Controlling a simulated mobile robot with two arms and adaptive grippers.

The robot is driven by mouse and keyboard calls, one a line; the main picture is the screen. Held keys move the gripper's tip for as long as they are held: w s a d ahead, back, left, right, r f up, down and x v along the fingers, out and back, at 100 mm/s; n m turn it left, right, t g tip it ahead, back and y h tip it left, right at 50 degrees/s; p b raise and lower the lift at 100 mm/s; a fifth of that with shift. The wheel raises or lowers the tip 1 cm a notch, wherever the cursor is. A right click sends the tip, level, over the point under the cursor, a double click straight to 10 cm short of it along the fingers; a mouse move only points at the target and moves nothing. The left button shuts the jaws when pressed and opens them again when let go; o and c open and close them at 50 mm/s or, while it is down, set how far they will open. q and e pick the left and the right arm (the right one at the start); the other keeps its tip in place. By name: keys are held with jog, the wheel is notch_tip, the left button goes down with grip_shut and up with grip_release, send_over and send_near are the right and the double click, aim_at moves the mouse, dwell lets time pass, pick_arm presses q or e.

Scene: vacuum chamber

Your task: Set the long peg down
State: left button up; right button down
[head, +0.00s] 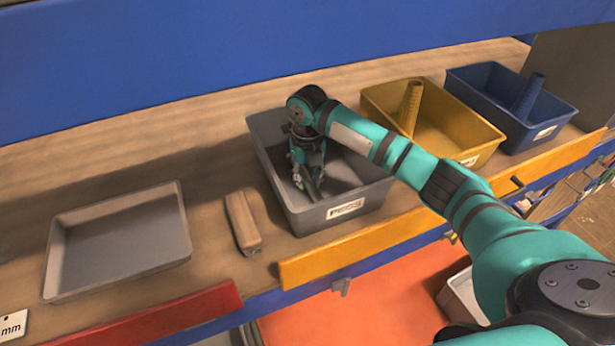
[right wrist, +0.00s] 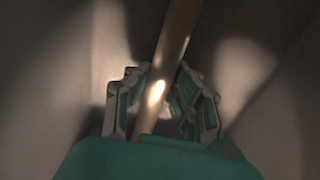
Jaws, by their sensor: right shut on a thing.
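The long peg shows in the right wrist view as a slim, shiny brownish rod (right wrist: 173,42) running between the fingers. My right gripper (head: 306,172) is down inside the grey bin (head: 293,213) and shut on the peg; it also shows in the right wrist view (right wrist: 162,95). In the head view a short greyish length of the peg (head: 313,191) shows below the fingers, tilted. I cannot tell whether its lower end touches the bin floor. My left gripper is not in view.
A shallow grey tray (head: 183,232) and a brown block (head: 242,222) lie left of the bin. A yellow bin (head: 452,133) and a blue bin (head: 500,118), each with a ribbed post, stand to its right. A blue beam (head: 200,50) crosses above the shelf.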

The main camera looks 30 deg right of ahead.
aim_at(308, 178)
jog(key=c, duration=1.2)
grip_release()
notch_tip(308, 178, up, 12)
jog(key=b, duration=0.4)
jog(key=shift+r, duration=0.2)
